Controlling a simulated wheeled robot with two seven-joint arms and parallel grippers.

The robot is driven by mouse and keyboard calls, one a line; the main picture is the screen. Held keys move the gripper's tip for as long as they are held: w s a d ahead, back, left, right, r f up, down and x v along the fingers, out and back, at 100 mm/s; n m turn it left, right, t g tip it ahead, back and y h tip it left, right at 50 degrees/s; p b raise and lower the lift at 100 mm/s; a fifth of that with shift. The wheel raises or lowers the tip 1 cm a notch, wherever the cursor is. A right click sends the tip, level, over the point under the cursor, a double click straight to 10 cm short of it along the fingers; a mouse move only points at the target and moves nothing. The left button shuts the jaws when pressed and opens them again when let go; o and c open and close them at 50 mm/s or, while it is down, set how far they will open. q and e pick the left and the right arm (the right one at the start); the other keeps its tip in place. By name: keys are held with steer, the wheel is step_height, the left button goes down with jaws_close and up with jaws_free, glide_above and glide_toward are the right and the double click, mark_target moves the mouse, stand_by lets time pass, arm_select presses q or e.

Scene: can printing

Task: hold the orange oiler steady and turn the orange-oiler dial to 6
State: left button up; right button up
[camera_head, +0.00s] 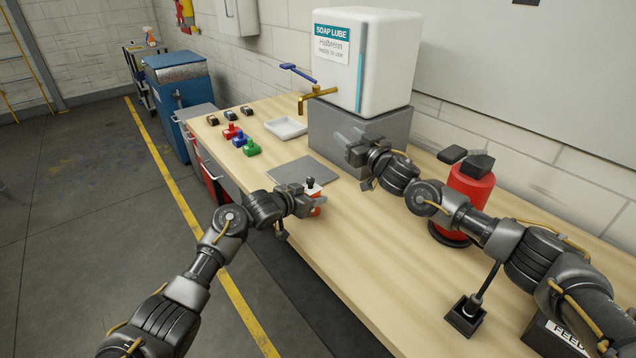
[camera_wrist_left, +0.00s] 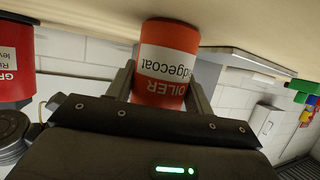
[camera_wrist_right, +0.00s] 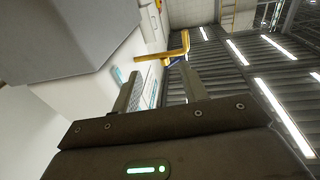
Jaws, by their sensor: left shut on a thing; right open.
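The orange oiler (camera_head: 316,211) stands on the wooden bench near its front edge, with a white top and a black knob (camera_head: 310,182) above it. My left gripper (camera_head: 316,203) is shut around its body. In the left wrist view, the orange oiler (camera_wrist_left: 160,88) shows upside down between the two fingers, with its white label partly readable. The dial's number cannot be read in any view. My right gripper (camera_head: 350,142) is open and empty, above and to the right of the oiler, in front of the grey block. Its fingers (camera_wrist_right: 160,90) hold nothing in the right wrist view.
A white soap-lube tank (camera_head: 385,60) with a brass tap (camera_head: 318,92) stands on the grey block (camera_head: 325,125). A grey plate (camera_head: 295,168) lies behind the oiler. A red can (camera_head: 468,190) stands right. Several coloured items and a white tray (camera_head: 286,127) lie further back.

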mark_target(318, 191)
steer(key=s+d+f+n+g+y, duration=0.1)
steer(key=s+f+n+g+y, duration=0.55)
steer(key=s+f, duration=0.5)
steer(key=shift+m, duration=0.35)
steer(key=x, duration=0.7)
steer(key=s+r+x, duration=0.1)
steer(key=x, duration=0.3)
steer(key=shift+a, duration=0.35)
jaws_close()
steer(key=shift+s+a+f+m+t+h, duration=0.1)
steer(key=shift+s+m+t+h, duration=0.05)
steer(key=shift+m+t+h, duration=0.6)
steer(key=shift+m, duration=0.05)
